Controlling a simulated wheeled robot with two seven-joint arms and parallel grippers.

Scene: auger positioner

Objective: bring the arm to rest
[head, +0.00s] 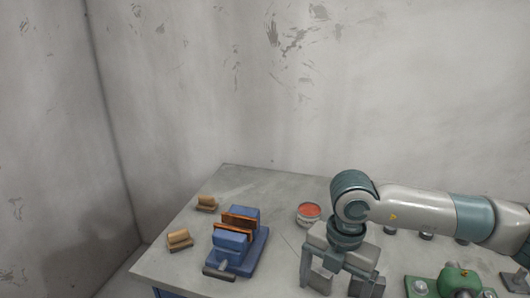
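My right arm (432,204) reaches in from the right edge, over the right part of the grey table (185,262). Its gripper (342,284) points down with the two fingers spread apart, and nothing shows between them. The gripper is to the right of the blue vise and in front of the red-topped tin. The lower fingertips are close to the bottom edge of the picture, and I cannot tell their height above the table. My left arm and gripper are not in view.
A blue vise (240,250) with orange-brown jaw faces stands at the left. Two small wooden blocks (206,204) (180,238) lie beside it. A red-topped tin (309,213) stands behind my gripper. A green device (459,280) is at lower right. Walls stand behind and left.

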